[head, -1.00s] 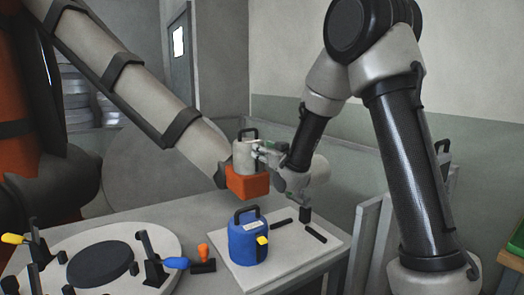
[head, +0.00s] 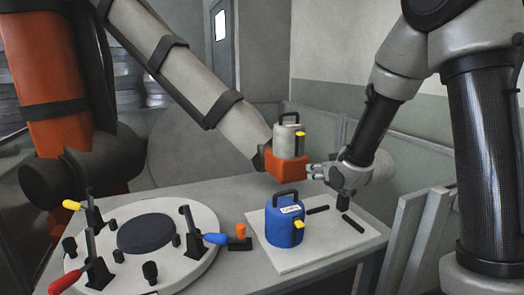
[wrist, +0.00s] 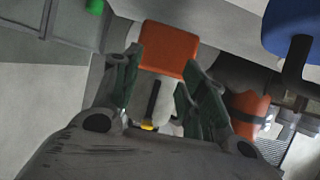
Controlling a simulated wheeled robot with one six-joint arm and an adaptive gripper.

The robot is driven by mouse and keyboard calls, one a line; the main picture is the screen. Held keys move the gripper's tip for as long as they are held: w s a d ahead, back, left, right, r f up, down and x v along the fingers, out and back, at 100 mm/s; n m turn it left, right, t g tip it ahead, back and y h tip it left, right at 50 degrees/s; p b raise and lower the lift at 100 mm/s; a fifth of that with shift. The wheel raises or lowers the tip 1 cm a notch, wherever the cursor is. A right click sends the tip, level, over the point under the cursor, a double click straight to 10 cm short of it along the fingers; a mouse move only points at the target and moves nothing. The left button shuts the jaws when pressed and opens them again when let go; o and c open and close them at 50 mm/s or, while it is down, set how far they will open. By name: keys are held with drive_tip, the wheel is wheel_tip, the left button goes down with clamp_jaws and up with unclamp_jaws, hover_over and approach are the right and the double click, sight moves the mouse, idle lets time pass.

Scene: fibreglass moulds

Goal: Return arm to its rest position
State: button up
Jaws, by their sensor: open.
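My gripper (head: 316,172) is open and empty, just right of the orange block (head: 284,163) at the end of the large grey arm. A grey tool (head: 287,140) with a black handle and yellow lever sits upright on that block, apart from my fingers. In the wrist view my open gripper (wrist: 158,72) points toward the orange block (wrist: 168,48); the grey tool is partly hidden between the fingers. My arm comes in from the upper right of the head view.
A blue tool (head: 284,226) stands on a white plate (head: 335,250) with two black bars, below my gripper. A round white fixture (head: 203,213) with a dark disc and coloured-handle clamps is at the left. Grey rails (head: 412,225) stand at the right.

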drive_tip(key=s+d+f+g+h, duration=0.1)
drive_tip(key=s+d+g, duration=0.15)
drive_tip(key=s, duration=0.35)
drive_tip(key=s+d+f+m+g+h, duration=0.1)
drive_tip(key=s+d+g, duration=0.15)
drive_tip(key=s, duration=0.35)
drive_tip(key=s+d+f+g+h, duration=0.1)
drive_tip(key=s+d+g, duration=0.15)
drive_tip(key=s, duration=0.25)
drive_tip(key=s+d+r+m, duration=0.1)
drive_tip(key=s+r, duration=0.5)
drive_tip(key=s, duration=0.3)
drive_tip(key=s+d+r+m, duration=0.1)
drive_tip(key=s+d+r, duration=0.1)
drive_tip(key=s+r, duration=0.4)
drive_tip(key=s, duration=0.3)
drive_tip(key=shift+d+r+g, duration=0.15)
drive_tip(key=shift+d+g, duration=0.1)
drive_tip(key=shift+g, duration=0.1)
